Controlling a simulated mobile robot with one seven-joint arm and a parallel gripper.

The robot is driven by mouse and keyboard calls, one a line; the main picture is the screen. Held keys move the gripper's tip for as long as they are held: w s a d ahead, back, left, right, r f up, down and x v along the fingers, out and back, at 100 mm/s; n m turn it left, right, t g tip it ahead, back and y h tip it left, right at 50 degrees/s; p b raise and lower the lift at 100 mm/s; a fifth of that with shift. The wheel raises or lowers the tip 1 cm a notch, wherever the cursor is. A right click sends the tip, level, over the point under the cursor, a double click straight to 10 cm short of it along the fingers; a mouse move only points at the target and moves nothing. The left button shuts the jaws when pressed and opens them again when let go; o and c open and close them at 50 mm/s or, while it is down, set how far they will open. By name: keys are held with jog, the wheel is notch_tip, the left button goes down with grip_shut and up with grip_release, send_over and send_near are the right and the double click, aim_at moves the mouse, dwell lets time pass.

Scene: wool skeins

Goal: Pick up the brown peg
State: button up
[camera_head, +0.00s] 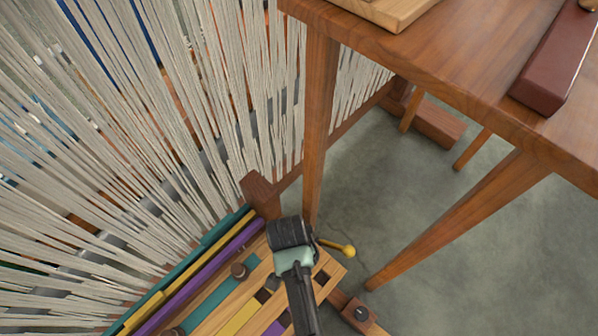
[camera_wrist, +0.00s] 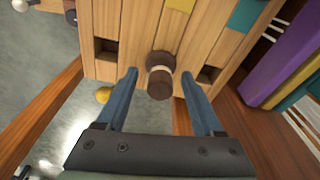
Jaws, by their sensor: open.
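A dark brown round peg (camera_wrist: 159,86) with a pale band stands out from a slatted wooden board (camera_wrist: 130,28) in the wrist view. My gripper (camera_wrist: 159,73) is open, with one blue finger on each side of the peg. I see a gap on both sides, and no clear contact. In the head view my gripper (camera_head: 291,240) is over the far end of the board (camera_head: 257,273) and its fingers are hidden. The peg between the fingers cannot be made out there.
Dark square holes (camera_wrist: 106,47) flank the peg. A yellow knob (camera_head: 348,250) sticks out beside my gripper. Pale warp threads (camera_head: 160,130) stretch across the left. A wooden table (camera_head: 450,55) stands at the upper right, with a leg (camera_head: 319,120) close behind my gripper.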

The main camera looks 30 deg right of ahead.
jog(key=shift+r, duration=0.1)
grip_shut()
dwell(0.3)
